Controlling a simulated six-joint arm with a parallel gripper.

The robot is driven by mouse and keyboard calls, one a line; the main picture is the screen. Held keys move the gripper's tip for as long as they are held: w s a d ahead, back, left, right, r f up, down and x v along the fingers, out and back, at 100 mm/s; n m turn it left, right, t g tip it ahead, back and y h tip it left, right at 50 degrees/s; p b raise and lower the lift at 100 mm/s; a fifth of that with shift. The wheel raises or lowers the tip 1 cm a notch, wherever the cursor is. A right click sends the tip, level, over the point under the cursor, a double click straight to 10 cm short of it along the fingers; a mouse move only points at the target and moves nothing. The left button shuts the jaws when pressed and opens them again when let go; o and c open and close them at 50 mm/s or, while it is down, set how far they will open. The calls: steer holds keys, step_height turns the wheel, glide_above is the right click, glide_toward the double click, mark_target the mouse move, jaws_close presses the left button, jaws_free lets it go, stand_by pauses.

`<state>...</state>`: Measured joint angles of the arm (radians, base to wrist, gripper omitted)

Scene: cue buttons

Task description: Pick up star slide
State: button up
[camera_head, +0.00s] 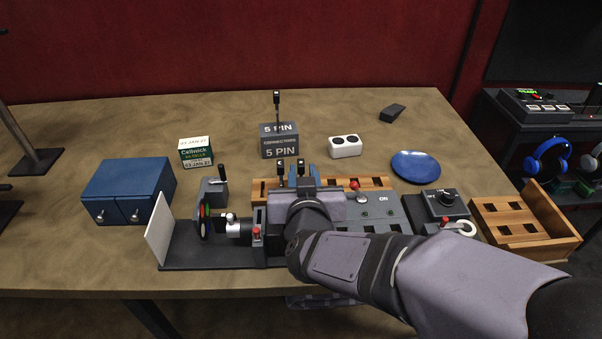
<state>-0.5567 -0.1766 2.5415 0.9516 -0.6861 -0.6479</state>
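I cannot make out which object is the star slide, as any markings are too small to read. Two small black upright pieces with pale marks, the left one (281,167) and the right one (300,167), show just beyond my gripper (296,187). They stand near a wooden slotted rack (375,183), and I cannot tell whether they are slides. My gripper is over the dark projector-like device, and my own wrist hides its fingertips. I cannot see whether it is open or holds anything.
A white screen (158,231) and coloured disc (205,219) stand left. A 5 PIN box (279,147), blue cabinet (130,192), Celtwick box (196,152), white two-button box (345,147) and blue plate (416,166) surround the device. A wooden tray (560,215) is right. The back left table is clear.

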mark_target(301, 169)
steer(key=shift+w+f+p, duration=0.1)
steer(key=shift+w+p, duration=0.65)
steer(key=shift+p, duration=1.05)
steer(key=shift+p+x, duration=0.6)
steer(key=shift+x, duration=0.75)
steer(key=shift+a+f, duration=0.1)
steer(key=shift+f, duration=0.1)
steer(key=shift+c, duration=0.6)
jaws_close()
